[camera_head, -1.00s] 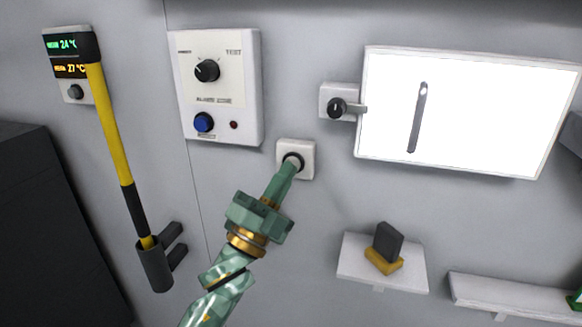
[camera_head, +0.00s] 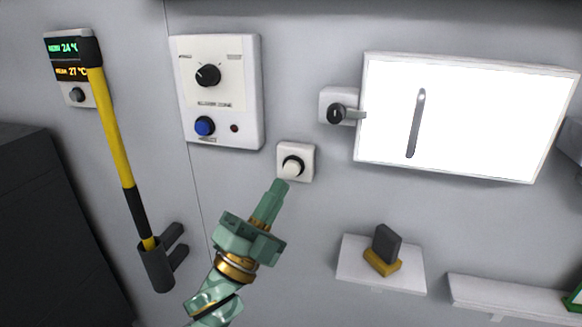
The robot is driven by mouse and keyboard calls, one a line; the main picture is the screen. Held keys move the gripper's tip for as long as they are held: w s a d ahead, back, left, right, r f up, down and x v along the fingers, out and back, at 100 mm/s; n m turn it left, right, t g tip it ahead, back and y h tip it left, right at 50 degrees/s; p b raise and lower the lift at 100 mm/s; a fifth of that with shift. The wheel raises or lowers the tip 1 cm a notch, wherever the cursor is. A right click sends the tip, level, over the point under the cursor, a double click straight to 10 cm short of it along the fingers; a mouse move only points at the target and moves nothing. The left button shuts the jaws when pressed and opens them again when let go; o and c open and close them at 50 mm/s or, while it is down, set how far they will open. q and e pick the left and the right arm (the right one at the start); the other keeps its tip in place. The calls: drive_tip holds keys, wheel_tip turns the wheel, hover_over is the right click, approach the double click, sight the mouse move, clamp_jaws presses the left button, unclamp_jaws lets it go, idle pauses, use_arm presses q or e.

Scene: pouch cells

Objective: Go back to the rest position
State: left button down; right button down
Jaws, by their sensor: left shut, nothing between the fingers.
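My left gripper (camera_head: 278,186) is green with a brass ring and comes up from the bottom of the head view. Its fingers are shut with nothing between them. The fingertips are just below and left of a white push button (camera_head: 291,168) in a small square wall box (camera_head: 308,163), and look slightly apart from it. My right gripper is not in the head view.
A control panel (camera_head: 245,100) with a black knob (camera_head: 208,75) and a blue button (camera_head: 205,126) is above left. A bright framed panel (camera_head: 480,110) with a handle is at right. A yellow-shafted tool (camera_head: 117,140) stands in a holder. Shelves (camera_head: 352,270) jut out at lower right.

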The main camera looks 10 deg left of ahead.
use_arm(q)
drive_tip(key=shift+s, duration=1.2)
